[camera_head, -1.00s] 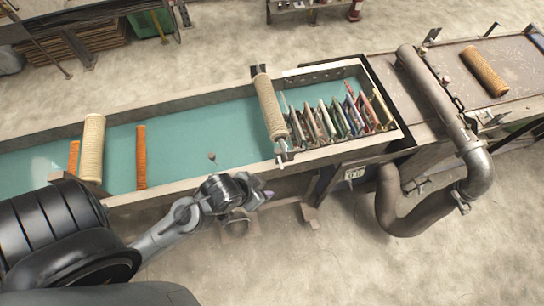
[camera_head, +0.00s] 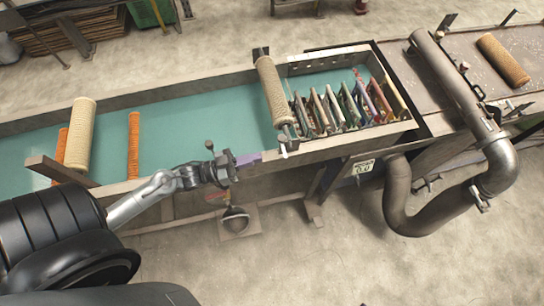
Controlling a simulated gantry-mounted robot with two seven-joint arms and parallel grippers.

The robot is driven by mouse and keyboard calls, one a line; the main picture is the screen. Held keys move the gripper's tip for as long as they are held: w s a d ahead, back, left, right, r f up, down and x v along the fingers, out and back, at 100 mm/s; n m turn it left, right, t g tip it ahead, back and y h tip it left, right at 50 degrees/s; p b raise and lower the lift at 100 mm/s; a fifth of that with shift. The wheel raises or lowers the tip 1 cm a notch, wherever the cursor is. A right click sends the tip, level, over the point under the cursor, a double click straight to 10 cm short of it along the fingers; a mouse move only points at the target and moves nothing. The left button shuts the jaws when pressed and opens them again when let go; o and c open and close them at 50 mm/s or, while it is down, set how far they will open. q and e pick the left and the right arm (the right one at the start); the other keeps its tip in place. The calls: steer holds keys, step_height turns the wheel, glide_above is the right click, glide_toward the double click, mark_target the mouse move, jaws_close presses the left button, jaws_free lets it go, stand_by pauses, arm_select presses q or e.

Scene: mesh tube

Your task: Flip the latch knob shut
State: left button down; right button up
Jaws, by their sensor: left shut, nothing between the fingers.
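A pale mesh tube (camera_head: 272,90) lies across the teal-floored trough (camera_head: 190,122). A small light pin or knob (camera_head: 284,151) shows at its near end, by the trough's front wall; it is too small to tell whether this is the latch knob or how it is turned. My left gripper (camera_head: 248,158) reaches in from the lower left over the front wall. Its purplish fingertips are shut and empty, pointing right, a short way left of that pin. A small dark knob on a stem (camera_head: 209,145) stands just behind my left wrist; its base is hidden. My right gripper is out of view.
Several upright coloured plates (camera_head: 345,108) fill the trough's right end. Another pale tube (camera_head: 80,135) and orange tubes (camera_head: 133,145) lie at left. A thick grey pipe (camera_head: 450,90) bends down at right. A dark dome (camera_head: 235,219) sits below the trough.

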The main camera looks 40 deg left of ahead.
arm_select(q)
steer(key=s+a+f+m+g+b, duration=0.1)
steer(key=a+f+b, duration=0.4)
steer(key=f, duration=0.5)
steer(key=s+a, duration=0.1)
steer(key=a, duration=0.1)
steer(key=shift+s+a+f+b, duration=0.2)
steer(key=shift+s+a+b, duration=0.05)
steer(key=shift+a+b, duration=0.15)
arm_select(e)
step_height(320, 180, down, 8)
arm_select(q)
steer(key=shift+d, duration=0.1)
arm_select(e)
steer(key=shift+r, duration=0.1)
arm_select(q)
steer(key=p, duration=0.1)
glide_toward(283, 146)
steer(key=w+d, duration=0.3)
steer(key=d, duration=0.1)
steer(key=shift+x, duration=0.75)
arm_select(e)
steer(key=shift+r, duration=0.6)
arm_select(q)
steer(key=shift+d, duration=0.15)
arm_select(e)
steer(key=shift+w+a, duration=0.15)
